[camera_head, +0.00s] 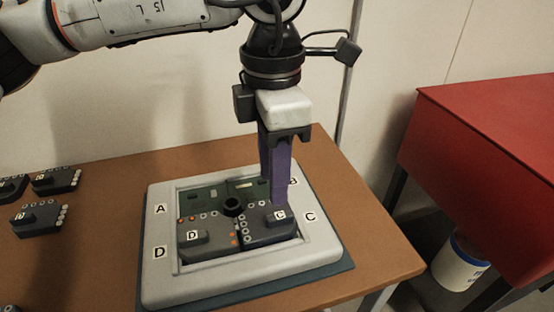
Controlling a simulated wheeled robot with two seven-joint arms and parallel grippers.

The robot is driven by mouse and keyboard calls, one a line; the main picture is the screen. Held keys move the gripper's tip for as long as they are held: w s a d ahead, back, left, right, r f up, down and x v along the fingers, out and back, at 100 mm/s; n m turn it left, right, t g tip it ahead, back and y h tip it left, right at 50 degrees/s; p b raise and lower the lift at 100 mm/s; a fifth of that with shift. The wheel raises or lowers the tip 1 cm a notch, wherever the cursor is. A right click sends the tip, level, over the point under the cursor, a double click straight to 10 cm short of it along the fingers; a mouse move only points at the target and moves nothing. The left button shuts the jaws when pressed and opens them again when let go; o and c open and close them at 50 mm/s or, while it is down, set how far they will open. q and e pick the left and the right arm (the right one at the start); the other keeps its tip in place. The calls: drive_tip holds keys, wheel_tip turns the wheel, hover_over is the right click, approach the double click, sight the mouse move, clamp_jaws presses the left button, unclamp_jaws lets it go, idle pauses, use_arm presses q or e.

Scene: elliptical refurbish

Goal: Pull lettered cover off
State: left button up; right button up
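A grey frame (160,284) with letters A, B, C and D on its rim lies on the wooden table. Inside it, a dark cover marked C (258,232) sits at the front right and a grey cover marked D (208,246) at the front left. The back sections show bare green circuit board (206,197). A dark round post (232,204) stands at the centre. My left gripper (278,200) points down, its purple fingertips at the raised handle of cover C. The fingers overlap from this side, so their gap and any grip are unclear. My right gripper is out of view.
Several dark covers (38,219) with small round studs lie at the table's left. A red table (500,130) stands at the right, with a white bucket (450,268) below it. The wooden table (110,200) is clear between the loose covers and the frame.

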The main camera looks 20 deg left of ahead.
sight(274, 216)
use_arm(q)
wheel_tip(274, 216, down, 8)
drive_tip(key=shift+f, duration=0.15)
idle(0.3)
clamp_jaws()
idle(1.9)
